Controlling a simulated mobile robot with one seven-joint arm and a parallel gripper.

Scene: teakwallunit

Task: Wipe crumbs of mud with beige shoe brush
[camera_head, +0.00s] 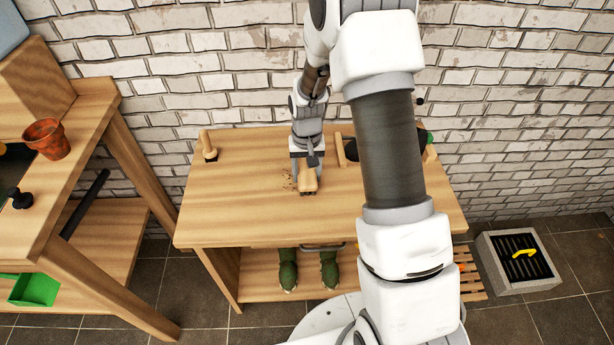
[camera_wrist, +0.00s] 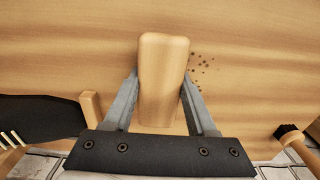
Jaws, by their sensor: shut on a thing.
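The beige shoe brush (camera_head: 308,181) is between the fingers of my gripper (camera_head: 308,178) at the middle of the wooden table (camera_head: 240,205). In the wrist view the brush (camera_wrist: 163,75) shows its smooth wooden back, and the fingers of my gripper (camera_wrist: 160,98) press on its two sides. The brush is at the tabletop; its bristles are mostly hidden. Brown crumbs of mud (camera_head: 288,180) lie on the table just left of the brush in the head view. In the wrist view the crumbs (camera_wrist: 205,66) lie just right of the brush, beside it.
Another brush with an upright handle (camera_head: 209,148) stands at the table's back left. A dark item with wooden parts (camera_wrist: 35,118) lies on the other side, partly hidden by my arm in the head view. Green boots (camera_head: 288,270) stand on the lower shelf. The table's front left is clear.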

